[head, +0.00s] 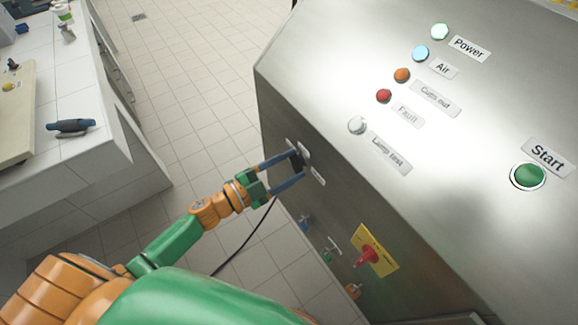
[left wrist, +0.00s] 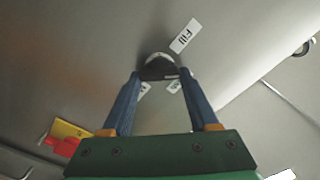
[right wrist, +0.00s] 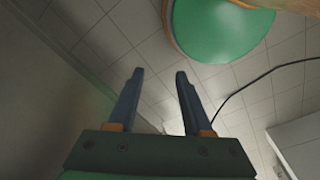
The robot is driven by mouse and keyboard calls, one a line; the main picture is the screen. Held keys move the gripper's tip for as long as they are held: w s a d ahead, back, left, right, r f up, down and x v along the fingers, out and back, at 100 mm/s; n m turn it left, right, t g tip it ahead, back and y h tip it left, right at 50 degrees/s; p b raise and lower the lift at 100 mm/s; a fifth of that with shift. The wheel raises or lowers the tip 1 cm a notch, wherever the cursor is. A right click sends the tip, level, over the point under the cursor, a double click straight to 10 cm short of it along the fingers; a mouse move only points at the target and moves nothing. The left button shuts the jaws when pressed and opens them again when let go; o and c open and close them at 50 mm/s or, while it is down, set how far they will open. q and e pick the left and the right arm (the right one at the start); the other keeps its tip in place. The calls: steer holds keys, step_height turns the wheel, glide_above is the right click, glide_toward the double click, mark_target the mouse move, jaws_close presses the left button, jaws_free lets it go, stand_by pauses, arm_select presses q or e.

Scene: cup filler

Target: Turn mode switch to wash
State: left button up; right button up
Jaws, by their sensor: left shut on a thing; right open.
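The mode switch is a black knob on the side of the steel cabinet, at the fingertips of my left gripper (head: 296,168). In the left wrist view the switch (left wrist: 158,68) sits between the two blue fingers, and the left gripper (left wrist: 158,76) is shut on it. A white Fill label (left wrist: 184,36) is above and to the right of the switch. Two smaller labels (left wrist: 174,86) lie below it; I cannot read them. My right gripper (right wrist: 159,74) is open and empty in the right wrist view, and is not in the head view.
The steel cabinet (head: 330,90) carries lamps, a green Start button (head: 528,175) and a red switch on a yellow plate (head: 374,250). A white tiled counter (head: 80,160) stands at the left. Tiled floor (head: 195,95) lies between, with a black cable (head: 247,241) crossing below my left gripper.

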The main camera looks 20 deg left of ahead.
arm_select(q)
steer(key=m+b, duration=0.1)
steer(key=m, duration=0.4)
steer(key=shift+f, duration=0.15)
steer(key=shift+m+b, duration=0.7)
steer(key=shift+m, duration=1.1)
steer(key=o, duration=1.4)
steer(key=shift+w, duration=0.1)
steer(key=b+v, duration=0.1)
steer(key=v, duration=0.6)
steer(key=shift+b, duration=0.3)
